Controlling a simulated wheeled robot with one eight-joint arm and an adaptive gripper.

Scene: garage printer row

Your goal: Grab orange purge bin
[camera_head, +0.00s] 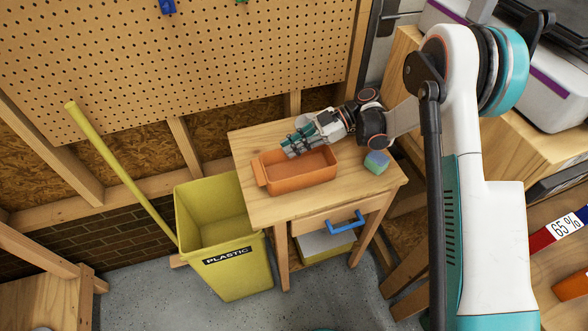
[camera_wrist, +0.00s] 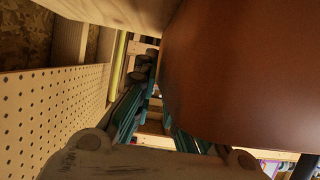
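The orange purge bin (camera_head: 300,184) is an open rectangular tub with a tab handle at its left end. It sits upright on the small wooden table. My gripper (camera_head: 293,143) is low at the bin's far rim, reaching in from the right. In the wrist view, a large smooth orange-brown bin surface (camera_wrist: 245,75) fills the upper right, very close to the camera. The teal fingers of my gripper (camera_wrist: 150,112) show a gap between them. The bin covers part of the right finger, and whether a finger touches the rim is hidden.
The wooden table (camera_head: 268,209) has a blue-green block (camera_head: 377,162) right of the bin and a blue drawer handle (camera_head: 346,222) in front. A yellow PLASTIC waste bin (camera_head: 236,275) stands at its left. Pegboard (camera_head: 200,60) rises behind; a printer bench is at right.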

